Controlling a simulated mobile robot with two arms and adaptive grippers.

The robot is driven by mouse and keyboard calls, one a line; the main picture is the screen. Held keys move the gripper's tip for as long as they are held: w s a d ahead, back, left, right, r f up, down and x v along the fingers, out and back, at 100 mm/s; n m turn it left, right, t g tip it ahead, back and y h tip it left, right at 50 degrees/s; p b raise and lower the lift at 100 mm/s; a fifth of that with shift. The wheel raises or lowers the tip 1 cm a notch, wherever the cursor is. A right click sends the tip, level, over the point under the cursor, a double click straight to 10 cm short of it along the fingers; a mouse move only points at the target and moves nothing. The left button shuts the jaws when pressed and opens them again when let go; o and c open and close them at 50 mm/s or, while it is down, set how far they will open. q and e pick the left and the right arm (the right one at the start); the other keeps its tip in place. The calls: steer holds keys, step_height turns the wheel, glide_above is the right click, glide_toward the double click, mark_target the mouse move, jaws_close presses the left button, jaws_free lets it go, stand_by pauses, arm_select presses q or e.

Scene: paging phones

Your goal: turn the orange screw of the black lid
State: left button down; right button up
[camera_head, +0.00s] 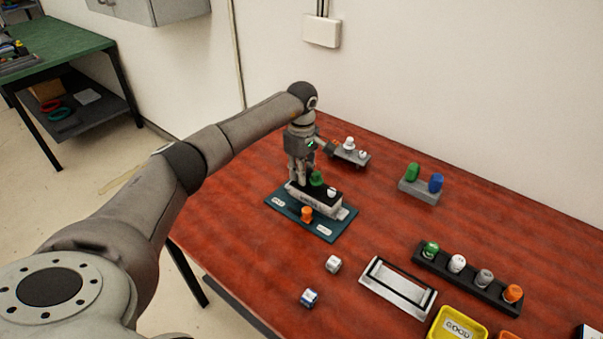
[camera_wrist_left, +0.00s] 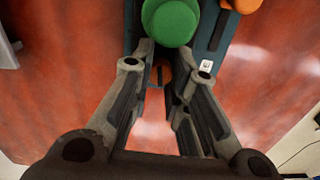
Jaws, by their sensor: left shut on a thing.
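A device with a black lid (camera_head: 309,198) stands on a teal mat (camera_head: 282,206) on the red table. An orange screw (camera_wrist_left: 161,74) shows between the fingertips of my left gripper (camera_wrist_left: 160,82) in the wrist view, partly hidden by them. My left gripper (camera_head: 297,182) points down at the left end of the lid in the head view and is shut on that screw. A green knob (camera_head: 316,179) is close beside the fingers, and it also shows in the wrist view (camera_wrist_left: 170,22). A white knob (camera_head: 332,191) is at the lid's right end.
Another orange knob (camera_head: 307,214) stands at the mat's front. A grey block with knobs (camera_head: 350,155) stands behind, another grey block (camera_head: 418,190) to the right. A black rack (camera_head: 466,278), a silver frame (camera_head: 398,286), two small cubes and a yellow bin (camera_head: 458,326) are nearer.

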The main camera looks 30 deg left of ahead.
arm_select(q)
steer(key=shift+n, duration=1.8)
steer(key=c, duration=1.3)
jaws_free()
steer(key=shift+c, duration=0.2)
step_height(320, 180, up, 12)
